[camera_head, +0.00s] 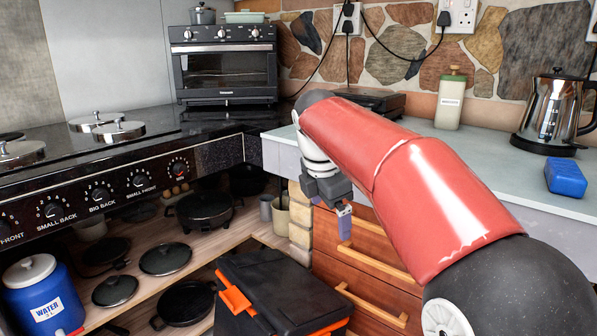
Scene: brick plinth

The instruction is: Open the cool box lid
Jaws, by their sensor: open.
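The cool box appears to be the black box with orange trim (290,285) at the bottom centre of the head view. Its dark lid looks closed, and an orange strip (234,294) runs along its left side. The lower part of the box is cut off by the picture edge. My gripper (344,222) hangs at the end of my red arm, above and to the right of the lid, apart from it. It points down, open and empty, in front of the wooden drawers. My arm hides part of the scene behind it.
Wooden drawers with handles (371,303) stand right of the box. A low wooden shelf at left holds pans, lids (166,259) and a blue water jug (43,297). The stove front (120,183) overhangs it. A kettle (552,112) stands on the right counter.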

